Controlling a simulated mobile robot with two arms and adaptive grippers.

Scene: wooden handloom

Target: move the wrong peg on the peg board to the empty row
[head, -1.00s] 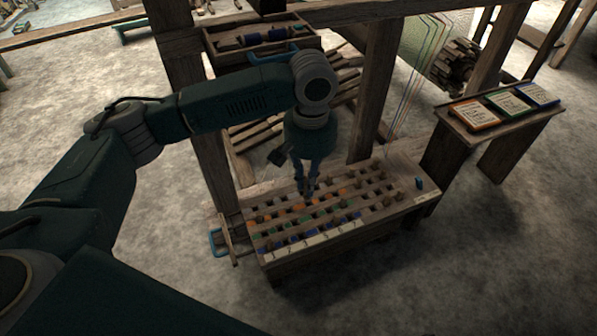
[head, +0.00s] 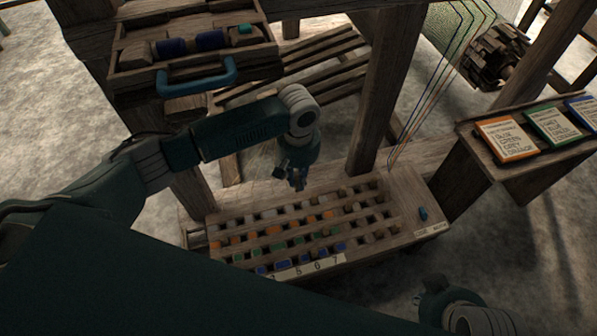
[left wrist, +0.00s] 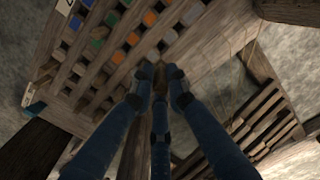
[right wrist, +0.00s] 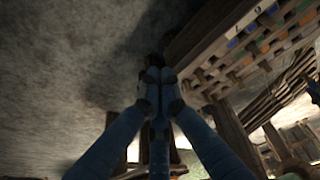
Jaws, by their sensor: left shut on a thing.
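The peg board (head: 405,205) lies in the middle of the head view, a slatted wooden top with rows of blue, green, orange and grey pegs. A number strip (head: 310,266) runs along its front edge. My left gripper (head: 298,186) is above the board's back edge. In the left wrist view its fingers are closed around a small brownish piece, seemingly a peg (left wrist: 160,74), mostly hidden by the fingertips. My right gripper (head: 432,284) is low at the right, apart from the board. In the right wrist view its fingertips are together, with nothing clear between them.
A stand (head: 500,160) with orange, green and blue cards is right of the board. A wooden drawer (head: 135,85) with a blue handle (head: 197,80) holds spools behind left. A loom post (head: 385,90) rises just behind the board. Floor at the right is open.

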